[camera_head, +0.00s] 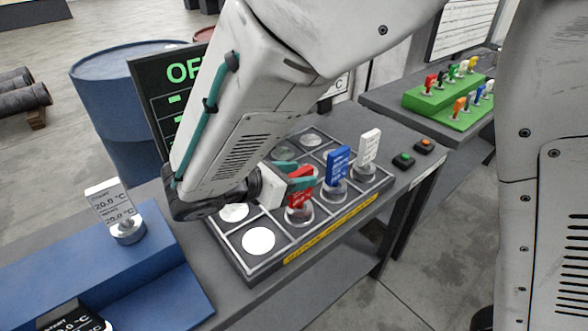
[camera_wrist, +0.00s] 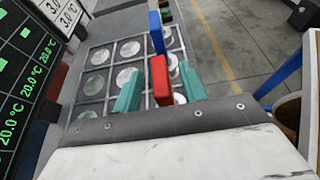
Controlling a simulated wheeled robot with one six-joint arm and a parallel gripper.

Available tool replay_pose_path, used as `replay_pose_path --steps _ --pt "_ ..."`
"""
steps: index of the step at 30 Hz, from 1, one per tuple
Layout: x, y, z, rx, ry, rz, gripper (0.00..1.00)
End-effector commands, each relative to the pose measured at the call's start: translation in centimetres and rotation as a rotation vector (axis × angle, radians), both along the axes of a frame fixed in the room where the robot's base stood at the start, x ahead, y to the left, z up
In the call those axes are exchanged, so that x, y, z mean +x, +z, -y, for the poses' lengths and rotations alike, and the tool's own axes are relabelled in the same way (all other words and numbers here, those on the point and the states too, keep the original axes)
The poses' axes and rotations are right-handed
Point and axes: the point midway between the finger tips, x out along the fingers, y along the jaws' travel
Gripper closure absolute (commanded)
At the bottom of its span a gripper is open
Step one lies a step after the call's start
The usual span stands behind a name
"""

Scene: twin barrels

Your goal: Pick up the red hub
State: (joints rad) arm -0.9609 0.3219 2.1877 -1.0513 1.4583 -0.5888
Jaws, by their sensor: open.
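The red hub (camera_head: 296,201) stands upright on a round pale base in the front row of the gridded tray (camera_head: 243,268). My gripper (camera_head: 292,176) has teal fingers and is open at the red hub. In the wrist view the red hub (camera_wrist: 160,82) rises between the two spread fingers of my gripper (camera_wrist: 160,76), with a gap showing on each side. In the head view a teal finger covers part of the hub's front.
A blue hub (camera_head: 338,166) and a white hub (camera_head: 368,147) stand just right of the red one. Green and orange buttons (camera_head: 403,160) sit beside the tray. A dark display board (camera_head: 150,90) and a blue barrel (camera_head: 110,105) are behind.

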Motion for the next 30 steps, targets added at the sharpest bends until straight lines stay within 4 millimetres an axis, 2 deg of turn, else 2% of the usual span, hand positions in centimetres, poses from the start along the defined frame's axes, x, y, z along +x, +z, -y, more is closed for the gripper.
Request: replay_pose_path --steps 3,9,10,14,30 --pt "0.68 -0.46 0.98 0.000 -0.001 0.000 0.58" --pt "0.71 -0.51 1.00 0.001 0.001 0.000 0.58" --pt "0.71 -0.50 0.99 0.001 0.001 0.000 0.64" --pt "0.70 -0.50 0.99 0.001 0.001 0.000 1.00" --pt "0.70 -0.49 0.94 0.002 0.001 0.001 1.00"
